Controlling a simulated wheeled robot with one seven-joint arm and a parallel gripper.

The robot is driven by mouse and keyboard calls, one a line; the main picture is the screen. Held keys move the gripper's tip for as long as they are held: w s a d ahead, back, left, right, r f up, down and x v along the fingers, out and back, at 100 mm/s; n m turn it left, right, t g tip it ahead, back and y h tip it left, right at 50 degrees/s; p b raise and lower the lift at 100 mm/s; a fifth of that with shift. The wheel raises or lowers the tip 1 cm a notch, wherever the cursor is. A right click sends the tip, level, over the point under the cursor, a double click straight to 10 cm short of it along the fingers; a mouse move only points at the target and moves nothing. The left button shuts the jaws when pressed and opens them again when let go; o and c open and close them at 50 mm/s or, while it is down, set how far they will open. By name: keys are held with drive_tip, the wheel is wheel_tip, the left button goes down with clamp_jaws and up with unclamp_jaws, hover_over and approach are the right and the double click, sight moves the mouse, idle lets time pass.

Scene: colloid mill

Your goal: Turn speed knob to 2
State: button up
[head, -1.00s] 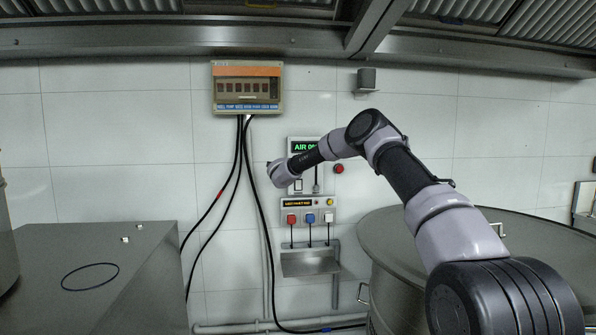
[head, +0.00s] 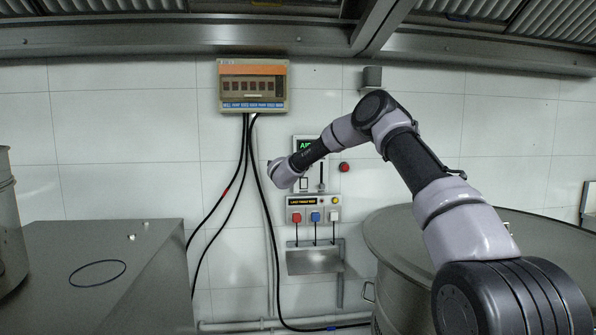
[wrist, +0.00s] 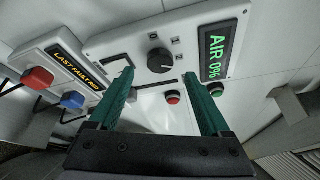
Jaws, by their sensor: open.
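A green display (wrist: 219,50) on the panel reads AIR 0%. My gripper (wrist: 160,78) is open, its two green fingers spread to either side of the view with the knob between and beyond the tips. The fingers hold nothing, and I cannot tell how close they are to the panel.
A red button (wrist: 172,97) and a green button (wrist: 216,88) sit near the fingers. A lower box (head: 314,209) carries red, blue and white plugs. A large steel vessel (head: 395,245) stands right, a steel counter (head: 150,260) left. Black cables (head: 238,170) hang from a breaker box (head: 252,86).

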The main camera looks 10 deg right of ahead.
drive_tip(key=v, duration=0.6)
drive_tip(key=s+a+r+n+t+y, duration=0.1)
drive_tip(key=s+r+n+y, duration=0.25)
drive_tip(key=r, duration=0.25)
drive_tip(key=s+a+r+n+y, duration=0.2)
drive_tip(key=s+r+n, duration=0.1)
drive_tip(key=r+n, duration=0.3)
drive_tip(key=s+d+r+n+g+y, duration=0.1)
drive_tip(key=s+r+n+g+y, duration=0.15)
drive_tip(key=s+r+n, duration=0.5)
drive_tip(key=s+d+f+n+g, duration=0.2)
drive_tip(key=s+d+f, duration=0.1)
drive_tip(key=s, duration=1.1)
drive_tip(key=s+d+f+n+g, duration=0.2)
drive_tip(key=s+d, duration=0.3)
drive_tip(key=s, duration=0.9)
drive_tip(key=s+d+f+n+g, duration=0.1)
drive_tip(key=s+d+f+g, duration=0.2)
drive_tip(key=s, duration=1)
drive_tip(key=shift+s+d+f+n+y, duration=0.3)
drive_tip(key=shift+s+d+f+n, duration=0.1)
drive_tip(key=shift+d+f, duration=0.4)
drive_tip(key=shift+r, duration=0.1)
